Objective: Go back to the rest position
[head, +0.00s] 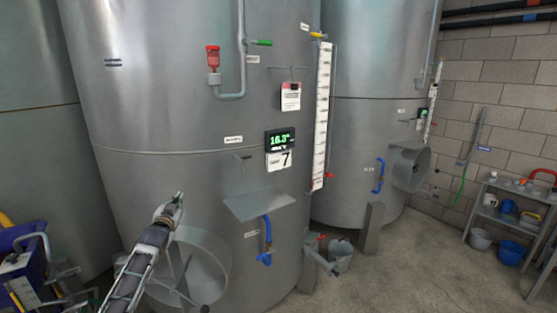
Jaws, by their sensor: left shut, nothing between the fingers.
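My left gripper (175,203) is at the lower left of the head view, at the end of my left arm, which comes up from the bottom edge. Its fingers are shut and hold nothing. It shows in front of the large steel tank (180,110), above the round manway (215,265) low on that tank; I cannot tell how far it is from the metal. My right gripper is out of the picture.
A second tank (365,100) stands behind. A rack (510,213) stands right; the floor (420,270) between is clear.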

